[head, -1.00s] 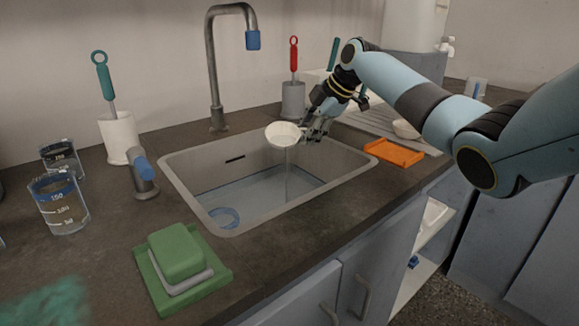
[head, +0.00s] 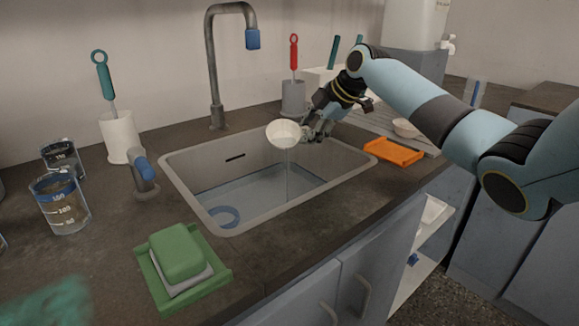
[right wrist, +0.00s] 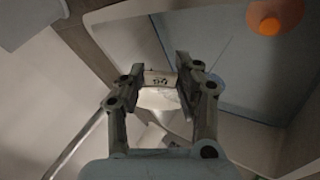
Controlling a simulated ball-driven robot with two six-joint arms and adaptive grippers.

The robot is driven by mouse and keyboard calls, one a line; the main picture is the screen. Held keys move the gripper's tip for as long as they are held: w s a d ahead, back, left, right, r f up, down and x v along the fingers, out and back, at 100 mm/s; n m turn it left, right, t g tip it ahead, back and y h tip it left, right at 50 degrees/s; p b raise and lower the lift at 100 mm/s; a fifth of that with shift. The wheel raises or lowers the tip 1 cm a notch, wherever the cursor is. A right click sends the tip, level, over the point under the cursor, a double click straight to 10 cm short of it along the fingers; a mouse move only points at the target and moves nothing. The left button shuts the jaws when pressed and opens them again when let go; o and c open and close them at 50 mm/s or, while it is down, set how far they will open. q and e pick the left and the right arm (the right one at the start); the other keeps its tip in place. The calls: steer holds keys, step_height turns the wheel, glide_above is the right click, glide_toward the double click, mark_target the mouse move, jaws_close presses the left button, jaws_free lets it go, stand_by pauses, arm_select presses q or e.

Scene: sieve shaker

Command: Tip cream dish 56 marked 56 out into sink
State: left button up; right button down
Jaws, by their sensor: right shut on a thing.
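The cream dish (head: 283,133) is tilted over the far right part of the sink (head: 180,182), its open side facing the head camera. A thin stream hangs from it down into the basin. My right gripper (head: 308,132) is shut on the dish's edge from the right. In the right wrist view the two fingers (right wrist: 160,85) close on the dish (right wrist: 158,98), which has a dark mark on its side, too small to read surely. My left gripper is out of view.
A tap (head: 214,75) stands behind the sink. An orange tray (head: 394,152) lies to the right. A green sponge (head: 178,252) sits front left, and beakers (head: 62,205) stand at the left. A blue ring (head: 222,217) lies in the sink.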

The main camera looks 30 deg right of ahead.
mark_target(302, 132)
steer(key=shift+s+a+r+t, duration=0.1)
steer(key=shift+s+a+t, duration=0.1)
steer(key=shift+s+t, duration=0.2)
steer(key=shift+s+a+r+t, duration=0.1)
steer(key=shift+s+a+t, duration=0.05)
steer(key=shift+s+t, duration=0.2)
stand_by(0.4)
steer(key=shift+s+a+r+n+t+h+b, duration=0.2)
steer(key=shift+s+n+t+h+b, duration=0.1)
steer(key=shift+s+t+h+b, duration=0.35)
stand_by(0.7)
steer(key=shift+s+a+r+n+t+b, duration=0.1)
steer(key=shift+n+t+b, duration=0.05)
steer(key=shift+t+b, duration=0.5)
steer(key=shift+s+a+r+n+t+b, duration=0.1)
steer(key=shift+n+t+b, duration=0.05)
steer(key=shift+t+b, duration=0.45)
stand_by(0.8)
steer(key=shift+s+r+t+h+b, duration=0.1)
steer(key=shift+s+t+h+b, duration=0.15)
steer(key=shift+t+b, duration=0.25)
stand_by(0.5)
